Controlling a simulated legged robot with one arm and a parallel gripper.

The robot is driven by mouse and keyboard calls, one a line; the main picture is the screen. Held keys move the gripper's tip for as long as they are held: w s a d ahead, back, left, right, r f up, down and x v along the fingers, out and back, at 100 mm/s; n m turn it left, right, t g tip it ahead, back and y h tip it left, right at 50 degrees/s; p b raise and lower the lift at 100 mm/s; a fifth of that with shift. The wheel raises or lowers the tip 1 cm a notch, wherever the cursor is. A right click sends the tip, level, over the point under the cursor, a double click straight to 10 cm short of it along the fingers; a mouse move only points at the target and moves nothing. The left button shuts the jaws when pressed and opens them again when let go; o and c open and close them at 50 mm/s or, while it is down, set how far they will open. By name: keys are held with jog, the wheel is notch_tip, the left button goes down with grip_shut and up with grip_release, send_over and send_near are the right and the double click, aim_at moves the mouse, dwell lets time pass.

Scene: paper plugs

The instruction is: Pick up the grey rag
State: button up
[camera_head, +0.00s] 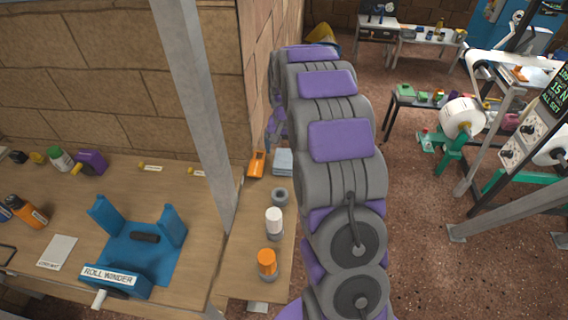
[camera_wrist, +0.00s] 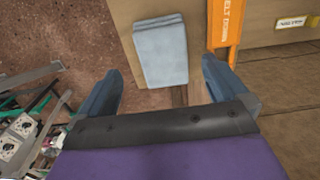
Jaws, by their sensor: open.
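The grey rag (camera_head: 283,162) is a folded, blue-grey cloth lying near the far end of the narrow wooden bench, close to the brick wall. In the wrist view the rag (camera_wrist: 160,52) lies flat near the bench edge, ahead of and between my fingers. My gripper (camera_wrist: 162,80) is open, with one finger on each side and nothing between them. I cannot tell its exact height above the rag. In the head view my arm reaches toward the wall, and its links hide most of the gripper.
An orange labelled tool (camera_head: 257,163) lies just left of the rag; it also shows in the wrist view (camera_wrist: 226,28). A grey ring (camera_head: 280,197), a white-capped bottle (camera_head: 274,222) and an orange-capped bottle (camera_head: 267,262) stand nearer. A metal post (camera_head: 197,100) rises left of the narrow bench.

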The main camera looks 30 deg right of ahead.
aim_at(284, 158)
jog(key=shift+w+f+b, duration=0.2)
jog(key=shift+f+b, duration=0.2)
jog(key=shift+f, duration=1.1)
jog(key=shift+w+f+b, duration=0.2)
jog(key=shift+f+b, duration=0.15)
jog(key=shift+f, duration=1.15)
jog(key=shift+r, duration=0.1)
jog(key=c, duration=1.1)
